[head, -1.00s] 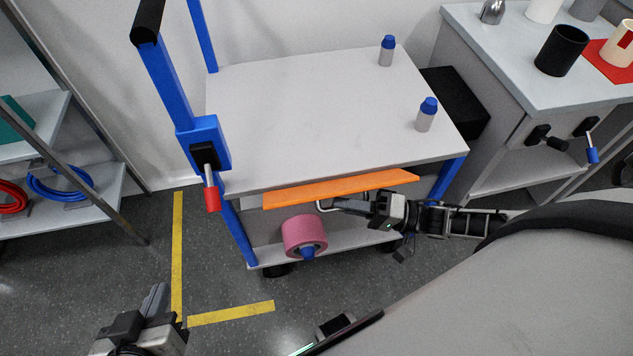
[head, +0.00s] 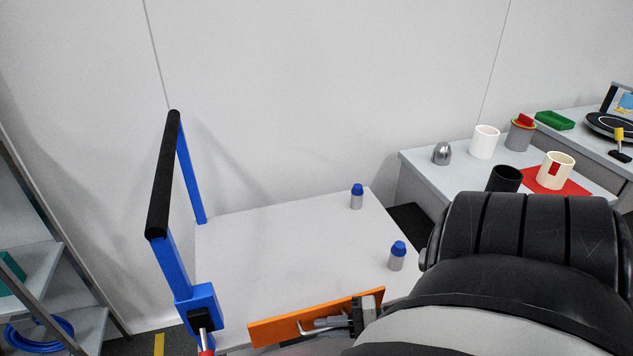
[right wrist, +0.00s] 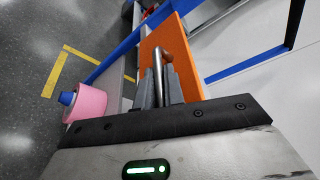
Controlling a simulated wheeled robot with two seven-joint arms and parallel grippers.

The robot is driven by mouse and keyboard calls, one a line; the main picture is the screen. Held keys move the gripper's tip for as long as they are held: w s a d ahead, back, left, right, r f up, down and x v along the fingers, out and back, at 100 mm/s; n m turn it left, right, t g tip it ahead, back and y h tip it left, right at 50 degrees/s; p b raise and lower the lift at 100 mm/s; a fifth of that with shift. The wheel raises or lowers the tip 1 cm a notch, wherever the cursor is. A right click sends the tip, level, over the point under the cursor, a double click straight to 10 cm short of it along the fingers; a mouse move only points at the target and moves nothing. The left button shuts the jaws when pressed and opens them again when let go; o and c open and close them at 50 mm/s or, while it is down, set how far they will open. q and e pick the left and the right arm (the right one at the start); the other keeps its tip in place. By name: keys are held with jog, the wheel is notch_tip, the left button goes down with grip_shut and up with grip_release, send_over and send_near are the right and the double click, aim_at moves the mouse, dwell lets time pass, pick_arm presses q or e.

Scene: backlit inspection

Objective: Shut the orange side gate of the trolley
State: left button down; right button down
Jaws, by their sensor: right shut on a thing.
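The trolley has a pale top deck (head: 290,250), with a blue post and black push bar (head: 165,175) at its left end. Its orange side gate (head: 275,328) stands along the deck's near edge, its face and metal handle toward me. I cannot tell whether it is fully upright. My right gripper (head: 328,323) is shut on the gate's handle. In the right wrist view, the handle (right wrist: 162,66) runs between the fingers (right wrist: 157,88), in front of the orange gate (right wrist: 172,40). A latch with a red grip (head: 205,340) is on the blue post. My left gripper is out of view.
Two blue-capped bottles (head: 356,197) (head: 397,256) stand on the deck's right side. A bench with cups (head: 484,142) is at the right. A shelf (head: 45,280) stands at the left. A pink roll (right wrist: 86,103) shows in the right wrist view. My arm hides the lower right.

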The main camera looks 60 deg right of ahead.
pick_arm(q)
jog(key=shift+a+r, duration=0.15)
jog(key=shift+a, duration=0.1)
pick_arm(e)
jog(key=shift+w+d+r, duration=0.15)
jog(key=shift+w+d, duration=0.05)
jog(key=c, duration=1.8)
grip_release()
jog(key=shift+o, duration=0.2)
jog(key=shift+s, duration=0.15)
pick_arm(q)
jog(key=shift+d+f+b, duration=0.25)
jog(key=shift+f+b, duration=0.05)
jog(key=shift+b, duration=0.55)
pick_arm(e)
jog(key=v, duration=1.5)
jog(key=shift+s+d, duration=0.2)
jog(key=shift+d, duration=0.1)
jog(key=shift+r, duration=0.1)
